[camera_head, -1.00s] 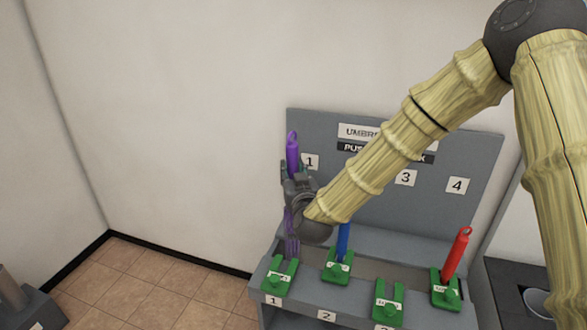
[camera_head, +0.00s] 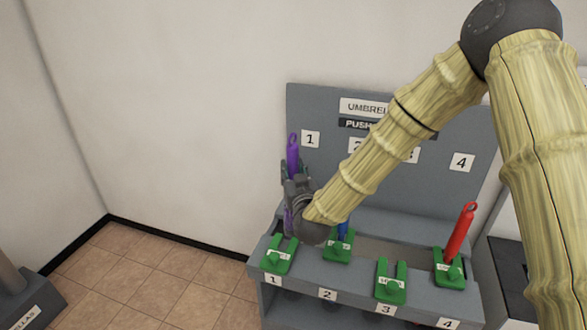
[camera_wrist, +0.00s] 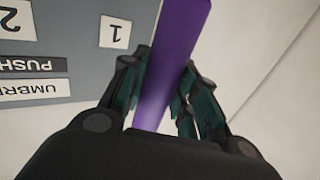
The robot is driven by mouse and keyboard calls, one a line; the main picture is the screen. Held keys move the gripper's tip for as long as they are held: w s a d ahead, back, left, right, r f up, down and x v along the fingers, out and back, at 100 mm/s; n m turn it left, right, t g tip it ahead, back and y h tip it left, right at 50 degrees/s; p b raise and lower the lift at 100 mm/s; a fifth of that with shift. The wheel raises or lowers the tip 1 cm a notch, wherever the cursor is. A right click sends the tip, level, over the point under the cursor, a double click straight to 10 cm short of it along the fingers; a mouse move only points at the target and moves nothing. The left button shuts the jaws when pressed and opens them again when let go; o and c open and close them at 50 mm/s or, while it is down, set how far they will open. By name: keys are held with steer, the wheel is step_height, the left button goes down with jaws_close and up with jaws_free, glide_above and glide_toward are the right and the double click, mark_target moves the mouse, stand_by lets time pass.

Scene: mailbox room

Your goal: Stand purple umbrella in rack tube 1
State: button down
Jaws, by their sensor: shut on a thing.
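The purple umbrella (camera_head: 293,155) is upright in my gripper (camera_head: 291,172), in front of the grey rack's left end by the label 1. In the wrist view my gripper (camera_wrist: 163,92) is shut on the purple umbrella (camera_wrist: 176,50), its fingers on either side of the shaft. The rack (camera_head: 300,97) has numbered positions with green latches along its front. Latch 1 (camera_head: 278,258) is just below the umbrella. The umbrella's lower end is hidden behind my wrist and the latch, so I cannot tell how deep it sits in tube 1.
A blue umbrella (camera_head: 342,230) stands at position 2, partly behind my wrist. A red umbrella (camera_head: 460,232) stands at position 4. Position 3's latch (camera_head: 391,284) shows no umbrella. The wall is close behind the rack. Tiled floor (camera_head: 150,275) is clear to the left.

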steer(key=shift+f+b, duration=2.05)
steer(key=shift+f, duration=2.1)
steer(key=c, duration=1)
jaws_free()
steer(key=shift+s, duration=0.15)
steer(key=s+d, duration=0.2)
steer(key=s, duration=0.9)
steer(key=shift+s+d, duration=0.2)
